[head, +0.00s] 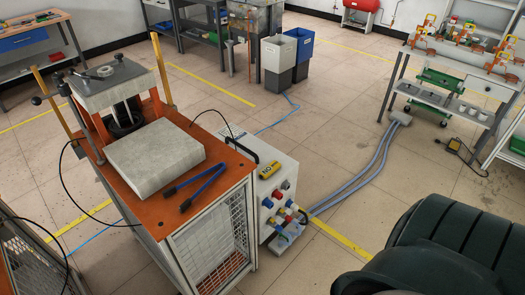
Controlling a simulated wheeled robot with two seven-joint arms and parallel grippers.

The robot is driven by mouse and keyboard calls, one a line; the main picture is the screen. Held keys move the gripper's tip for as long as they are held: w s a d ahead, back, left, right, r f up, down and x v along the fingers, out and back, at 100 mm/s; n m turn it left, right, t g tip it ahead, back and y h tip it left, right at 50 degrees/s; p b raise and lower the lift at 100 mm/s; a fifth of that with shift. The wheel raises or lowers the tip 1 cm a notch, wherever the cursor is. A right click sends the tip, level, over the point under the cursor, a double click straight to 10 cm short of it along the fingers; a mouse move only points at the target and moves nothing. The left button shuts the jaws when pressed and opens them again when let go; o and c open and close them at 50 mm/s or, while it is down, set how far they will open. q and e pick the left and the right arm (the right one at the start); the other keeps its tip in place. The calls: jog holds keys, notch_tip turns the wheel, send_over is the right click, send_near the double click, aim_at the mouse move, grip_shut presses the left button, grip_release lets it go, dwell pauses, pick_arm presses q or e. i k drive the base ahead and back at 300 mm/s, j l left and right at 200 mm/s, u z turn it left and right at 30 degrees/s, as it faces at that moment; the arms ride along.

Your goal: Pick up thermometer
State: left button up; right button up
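The box stands against the right side of the orange-topped heater table (226,172). Neither of my grippers is in view.
A grey block (155,157) and blue-handled tongs (195,186) lie on the orange top. A black handle (241,151) rises beside the device. Coloured plugs (281,200) and blue-grey hoses (355,180) are on the box's front and floor. Open floor lies to the right.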

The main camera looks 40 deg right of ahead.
aim_at(273, 166)
jog(key=l, duration=0.8)
jog(key=k+l+u, duration=0.1)
jog(key=l, duration=0.75)
